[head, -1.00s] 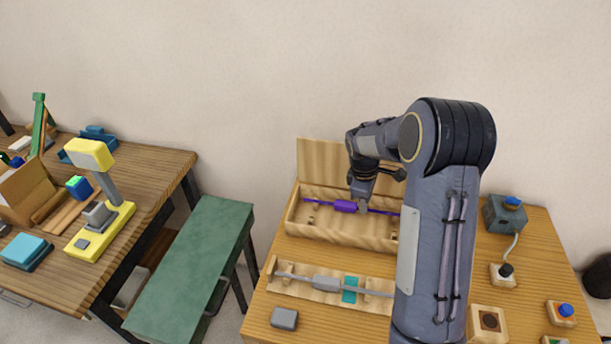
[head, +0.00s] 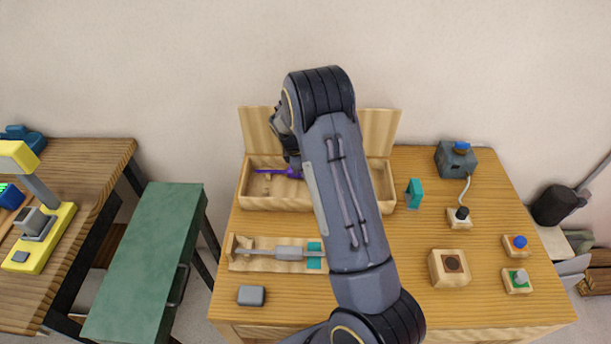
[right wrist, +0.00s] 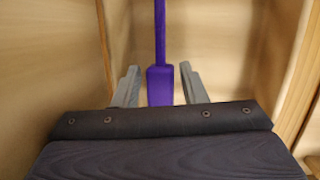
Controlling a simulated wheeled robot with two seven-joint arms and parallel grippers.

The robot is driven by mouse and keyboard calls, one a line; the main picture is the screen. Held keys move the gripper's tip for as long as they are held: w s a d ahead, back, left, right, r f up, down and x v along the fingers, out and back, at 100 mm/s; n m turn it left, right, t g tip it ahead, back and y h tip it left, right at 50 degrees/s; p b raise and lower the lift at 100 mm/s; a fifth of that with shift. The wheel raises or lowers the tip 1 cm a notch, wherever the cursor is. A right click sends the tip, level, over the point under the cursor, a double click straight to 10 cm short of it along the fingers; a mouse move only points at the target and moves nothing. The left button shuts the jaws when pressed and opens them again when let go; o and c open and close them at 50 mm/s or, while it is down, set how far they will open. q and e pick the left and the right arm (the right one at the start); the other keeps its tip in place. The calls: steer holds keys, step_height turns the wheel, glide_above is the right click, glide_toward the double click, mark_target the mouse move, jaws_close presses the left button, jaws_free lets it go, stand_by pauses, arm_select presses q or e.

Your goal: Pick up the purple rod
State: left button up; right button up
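The purple rod (head: 279,172) lies in the long wooden box (head: 262,201) at the back of the table. My right arm hides its right part in the head view. My right gripper (head: 295,165) reaches down into the box at the rod. In the right wrist view, the rod's thick purple handle (right wrist: 160,86) lies between the two grey fingers of my right gripper (right wrist: 160,84). Gaps show on both sides, so the gripper is open. My left gripper is not in view.
In front of the box, a shallow wooden tray (head: 238,264) holds a grey rod (head: 289,253) and a teal piece (head: 315,255). The box's raised lid (head: 255,125) stands behind. A teal stand (head: 414,193) and a wooden block (head: 450,268) are to the right.

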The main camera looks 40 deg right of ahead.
jaws_close()
steer(key=shift+a, duration=0.1)
steer(key=shift+r, duration=0.1)
